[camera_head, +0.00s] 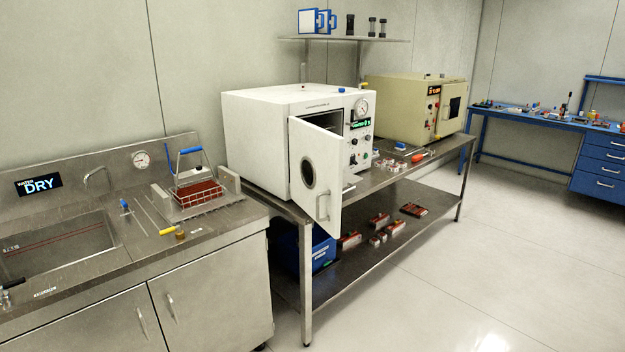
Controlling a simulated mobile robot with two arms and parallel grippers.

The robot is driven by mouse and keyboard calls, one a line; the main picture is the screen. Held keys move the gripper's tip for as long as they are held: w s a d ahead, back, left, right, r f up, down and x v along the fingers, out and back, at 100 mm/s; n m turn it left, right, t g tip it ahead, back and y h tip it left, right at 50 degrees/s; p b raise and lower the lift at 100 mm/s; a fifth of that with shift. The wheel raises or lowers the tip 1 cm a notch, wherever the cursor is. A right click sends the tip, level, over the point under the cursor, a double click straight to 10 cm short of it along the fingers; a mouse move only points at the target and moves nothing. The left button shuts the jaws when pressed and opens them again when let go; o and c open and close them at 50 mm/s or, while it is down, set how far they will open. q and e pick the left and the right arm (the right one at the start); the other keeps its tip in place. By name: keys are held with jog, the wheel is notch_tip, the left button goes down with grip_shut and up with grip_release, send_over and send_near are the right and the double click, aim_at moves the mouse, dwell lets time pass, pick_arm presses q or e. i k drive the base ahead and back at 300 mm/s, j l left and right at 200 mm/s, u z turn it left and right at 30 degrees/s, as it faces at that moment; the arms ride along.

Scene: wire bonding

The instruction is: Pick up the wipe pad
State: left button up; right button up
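I cannot pick out a wipe pad with certainty in the head view. On the steel sink counter (110,278) at the left, a reddish-brown block in a wire basket (198,193) with a blue handle sits on a tray. In front of it lie a yellow-handled tool (168,232) and a small brown-and-yellow item (181,235). A blue-topped tool (125,205) stands beside the basin.
A white oven (265,140) with its door (318,175) swung open stands on a steel table (365,195). A beige machine (400,110) is behind it. Small parts lie on the lower shelf (390,245). A blue workbench (540,125) is far right. The floor (490,260) is clear.

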aim_at(400, 146)
jog(key=i+l, duration=0.25)
jog(key=i, duration=0.2)
jog(key=i+l+u, duration=0.1)
jog(key=i+l, duration=0.2)
jog(key=i, duration=0.15)
jog(key=i+l, duration=0.3)
jog(key=i, duration=0.15)
jog(key=i+l, duration=0.15)
jog(key=l, duration=0.25)
jog(key=i+l, duration=0.15)
jog(key=l, duration=0.2)
jog(key=i+l, duration=0.15)
jog(key=l, duration=0.25)
jog(key=i+l+u, duration=0.1)
jog(key=l, duration=0.3)
jog(key=i+l, duration=0.15)
jog(key=l, duration=0.25)
jog(key=i+l, duration=0.15)
jog(key=l, duration=0.2)
jog(key=i+l, duration=0.15)
jog(key=l, duration=0.25)
jog(key=i+l+u, duration=0.1)
jog(key=l, duration=0.3)
